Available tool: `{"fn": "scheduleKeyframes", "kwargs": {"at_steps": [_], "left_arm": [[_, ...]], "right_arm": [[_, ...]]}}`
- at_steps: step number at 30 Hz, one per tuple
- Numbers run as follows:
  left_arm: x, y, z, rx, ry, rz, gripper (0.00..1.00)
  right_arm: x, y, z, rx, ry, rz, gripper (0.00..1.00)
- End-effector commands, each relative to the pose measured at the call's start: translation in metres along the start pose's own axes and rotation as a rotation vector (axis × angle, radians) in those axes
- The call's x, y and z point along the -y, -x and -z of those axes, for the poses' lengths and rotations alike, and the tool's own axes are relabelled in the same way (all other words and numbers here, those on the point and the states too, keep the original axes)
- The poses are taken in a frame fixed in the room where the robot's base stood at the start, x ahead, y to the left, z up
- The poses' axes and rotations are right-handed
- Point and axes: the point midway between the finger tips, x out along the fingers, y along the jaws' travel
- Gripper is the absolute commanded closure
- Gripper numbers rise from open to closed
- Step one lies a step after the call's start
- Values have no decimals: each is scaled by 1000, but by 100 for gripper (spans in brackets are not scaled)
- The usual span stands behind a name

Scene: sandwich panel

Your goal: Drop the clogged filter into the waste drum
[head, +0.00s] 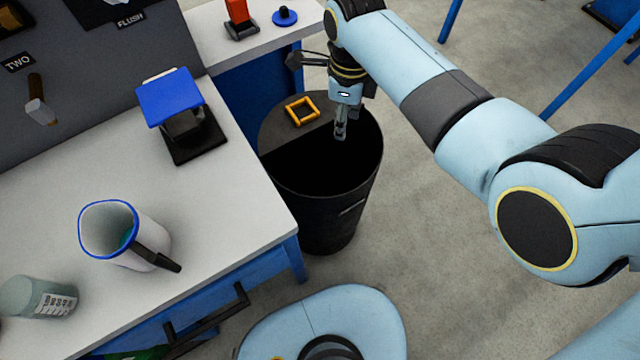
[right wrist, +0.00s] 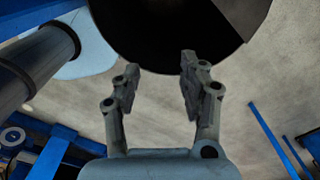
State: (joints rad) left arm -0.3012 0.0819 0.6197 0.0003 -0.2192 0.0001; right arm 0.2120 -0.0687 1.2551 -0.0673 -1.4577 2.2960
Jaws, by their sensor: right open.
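The black waste drum (head: 335,215) stands on the floor beside the bench, its top partly covered by a dark half lid (head: 283,135). The rest of its mouth is open and dark inside. My right gripper (head: 341,135) points down at the open mouth, near its far edge. In the right wrist view, the right gripper (right wrist: 158,72) is open with nothing between its fingers, and the drum's dark mouth (right wrist: 170,30) lies beyond them. An orange square frame (head: 302,98) lies on the half lid; I cannot tell whether it is the filter. No other filter shows. My left gripper is out of view.
The white bench (head: 215,215) holds a blue-rimmed jug (head: 108,230), a jar (head: 38,298) and a blue-topped black stand (head: 170,98). A further bench (head: 215,40) carries an orange-red block (head: 238,14) and a blue knob (head: 285,16). Floor right of the drum is clear.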

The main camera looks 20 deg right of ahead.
Motion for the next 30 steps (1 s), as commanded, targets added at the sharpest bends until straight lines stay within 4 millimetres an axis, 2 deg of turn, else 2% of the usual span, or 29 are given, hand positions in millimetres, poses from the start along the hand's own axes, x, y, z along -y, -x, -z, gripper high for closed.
{"fn": "scheduleKeyframes", "kwargs": {"at_steps": [6,12,18,30], "left_arm": [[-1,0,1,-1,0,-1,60],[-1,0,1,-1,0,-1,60],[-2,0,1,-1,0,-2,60],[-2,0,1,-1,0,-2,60]], "right_arm": [[0,51,-1,4,1,3,57],[0,84,-1,2,0,2,57],[0,95,0,0,0,0,57],[0,95,0,0,0,0,57]]}}
